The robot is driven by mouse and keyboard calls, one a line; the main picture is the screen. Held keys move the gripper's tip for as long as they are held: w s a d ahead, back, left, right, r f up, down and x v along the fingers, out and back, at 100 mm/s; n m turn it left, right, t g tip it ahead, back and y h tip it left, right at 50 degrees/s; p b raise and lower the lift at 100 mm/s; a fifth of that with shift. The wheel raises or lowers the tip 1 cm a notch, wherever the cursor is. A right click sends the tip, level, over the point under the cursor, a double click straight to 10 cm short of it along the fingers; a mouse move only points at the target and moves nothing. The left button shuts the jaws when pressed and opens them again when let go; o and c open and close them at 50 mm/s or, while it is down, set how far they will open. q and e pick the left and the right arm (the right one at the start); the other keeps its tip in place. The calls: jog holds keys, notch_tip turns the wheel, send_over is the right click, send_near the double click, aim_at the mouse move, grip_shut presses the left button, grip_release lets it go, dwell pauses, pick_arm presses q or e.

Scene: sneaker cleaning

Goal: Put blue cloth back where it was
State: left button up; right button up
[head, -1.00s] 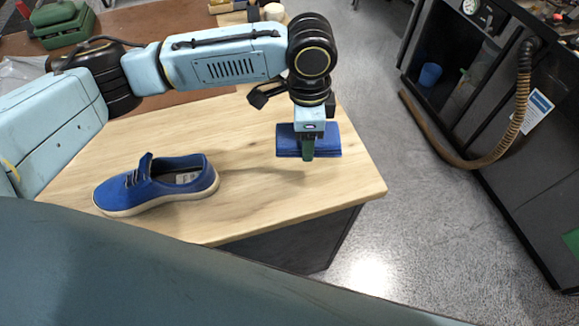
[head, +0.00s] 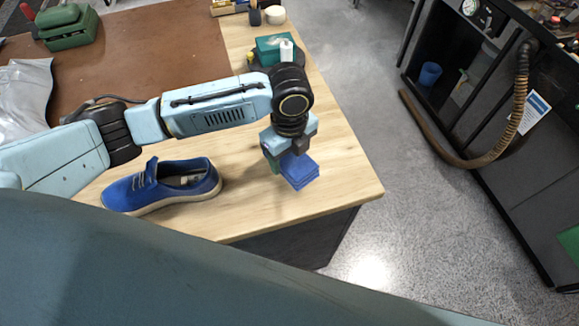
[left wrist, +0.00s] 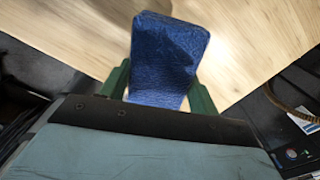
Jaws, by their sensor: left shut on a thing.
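The folded blue cloth (head: 300,171) is at the right part of the wooden table (head: 345,185) in the head view. My left gripper (head: 281,160) is shut on it. In the left wrist view the cloth (left wrist: 165,60) sits between the two green fingers (left wrist: 160,92) and sticks out beyond them. The cloth appears held above the tabletop, though the exact gap is hard to judge. My right gripper is not in view.
A blue sneaker (head: 165,186) stands on the table to the left. A green box (head: 275,48) and a white bottle (head: 286,50) stand behind the gripper. A brown mat (head: 150,50) covers the back left. The table's right front corner is clear.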

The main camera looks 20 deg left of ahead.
aim_at(290, 155)
pick_arm(q)
jog(key=shift+f, duration=2.45)
jog(key=shift+f, duration=0.1)
jog(key=o, duration=0.9)
jog(key=shift+o, duration=0.2)
notch_tip(290, 155, up, 12)
jog(key=shift+r, duration=0.15)
